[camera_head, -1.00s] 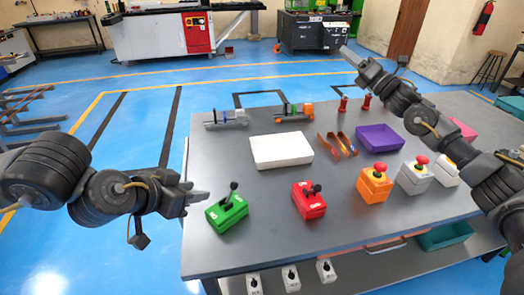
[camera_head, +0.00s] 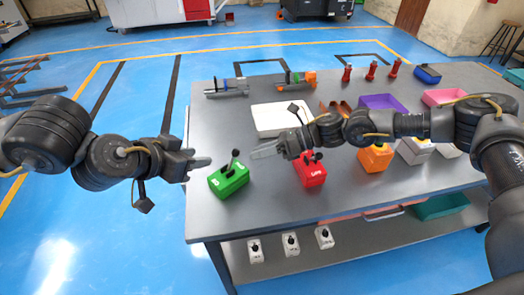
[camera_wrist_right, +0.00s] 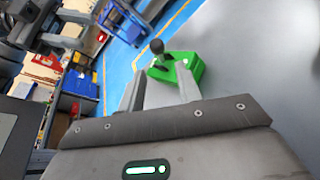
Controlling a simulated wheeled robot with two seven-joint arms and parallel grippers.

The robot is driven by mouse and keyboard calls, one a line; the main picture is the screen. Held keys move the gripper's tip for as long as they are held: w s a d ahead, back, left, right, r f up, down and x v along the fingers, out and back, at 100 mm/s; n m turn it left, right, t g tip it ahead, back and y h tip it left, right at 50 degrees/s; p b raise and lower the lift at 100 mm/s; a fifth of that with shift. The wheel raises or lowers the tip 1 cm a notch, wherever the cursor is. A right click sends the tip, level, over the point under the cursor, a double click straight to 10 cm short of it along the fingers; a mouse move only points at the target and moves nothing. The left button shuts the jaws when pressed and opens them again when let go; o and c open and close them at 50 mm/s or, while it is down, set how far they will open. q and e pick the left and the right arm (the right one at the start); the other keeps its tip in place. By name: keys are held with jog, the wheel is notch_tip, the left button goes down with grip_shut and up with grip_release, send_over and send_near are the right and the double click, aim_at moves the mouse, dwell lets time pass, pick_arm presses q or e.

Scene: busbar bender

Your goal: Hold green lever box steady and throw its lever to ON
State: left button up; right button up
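The green lever box (camera_head: 229,181) stands on the grey table near its front left corner. Its black lever (camera_head: 235,160) sticks up and leans toward the back right. My left gripper (camera_head: 208,161) is just left of the box, its fingers close to the box's back left side; their gap cannot be made out. My right gripper (camera_head: 254,152) is right of the lever and apart from it, pointing left. In the right wrist view its two fingers are apart and empty, with the green box (camera_wrist_right: 186,70) and the lever knob (camera_wrist_right: 157,46) beyond the tips.
A red lever box (camera_head: 312,176) stands under my right wrist. An orange button box (camera_head: 375,159) is further right. A white block (camera_head: 268,120) lies behind my right gripper. The table (camera_head: 265,200) is clear between the green and red boxes.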

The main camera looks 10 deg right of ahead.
aim_at(229, 179)
jog(key=x, duration=1.1)
jog(key=shift+s, duration=0.1)
grip_shut()
jog(key=shift+c, duration=1.6)
grip_release()
jog(key=shift+d, duration=0.1)
jog(key=shift+d, duration=0.1)
jog(key=shift+s+d, duration=0.15)
jog(key=shift+d, duration=0.8)
